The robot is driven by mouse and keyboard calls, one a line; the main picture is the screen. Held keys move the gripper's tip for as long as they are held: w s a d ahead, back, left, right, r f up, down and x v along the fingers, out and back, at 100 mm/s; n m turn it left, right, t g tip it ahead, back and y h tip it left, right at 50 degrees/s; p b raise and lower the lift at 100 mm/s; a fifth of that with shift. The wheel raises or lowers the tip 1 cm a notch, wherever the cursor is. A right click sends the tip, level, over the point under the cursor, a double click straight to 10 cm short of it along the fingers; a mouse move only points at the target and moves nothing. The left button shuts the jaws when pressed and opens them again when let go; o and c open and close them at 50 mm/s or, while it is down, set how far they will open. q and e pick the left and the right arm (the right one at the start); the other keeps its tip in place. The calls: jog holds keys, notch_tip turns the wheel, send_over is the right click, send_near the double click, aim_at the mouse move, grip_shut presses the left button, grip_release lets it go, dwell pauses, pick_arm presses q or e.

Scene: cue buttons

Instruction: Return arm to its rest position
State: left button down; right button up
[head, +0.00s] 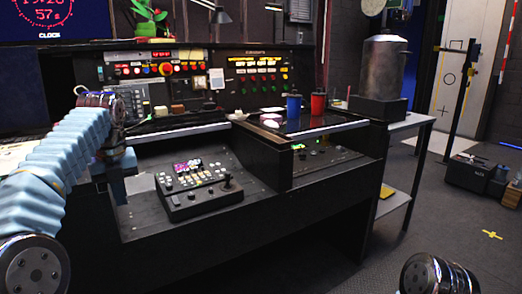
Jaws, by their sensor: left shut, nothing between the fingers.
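My left arm comes in from the left in a light blue sleeve. Its gripper (119,198) points down at the left front of the black console (300,222). The gripper is shut and empty, left of and apart from the button panel (197,186). The panel has several small coloured buttons, some lit pink and white, and a black joystick at its right. Of my right arm only a dark rounded part shows at the bottom right; its gripper is out of view.
An upright back panel (258,77) carries several lit buttons. A metal canister (384,66) stands on a side table (418,119) at the right. Open floor (450,215) lies at the right.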

pick_arm(q)
jog(key=w+d+f+n+h, duration=0.1)
jog(key=w+d+f+n, duration=0.2)
jog(key=f, duration=0.6)
jog(key=w+d+f+n, duration=0.2)
jog(key=w+d+f, duration=0.1)
jog(key=f, duration=0.6)
jog(key=s+d+f+n+h, duration=0.1)
jog(key=s+d+f+n, duration=0.25)
jog(key=f, duration=0.65)
jog(key=s+d+f+n+h, duration=0.15)
jog(key=d+f+n, duration=0.35)
jog(key=f, duration=0.6)
jog(key=s+d+f+n+g+h, duration=0.15)
jog(key=s+d+f+n, duration=0.35)
jog(key=s+f+n, duration=0.6)
jog(key=s+d+f+n, duration=0.1)
jog(key=s+f+n, duration=0.1)
jog(key=s, duration=0.6)
jog(key=s+d+f+n, duration=0.1)
jog(key=s+f+n, duration=0.1)
jog(key=s+n, duration=0.2)
jog(key=s, duration=0.3)
jog(key=shift+s+d+f+n, duration=0.2)
jog(key=shift+s+f+n, duration=0.05)
jog(key=shift+s+n, duration=0.1)
pick_arm(e)
jog(key=shift+s, duration=0.1)
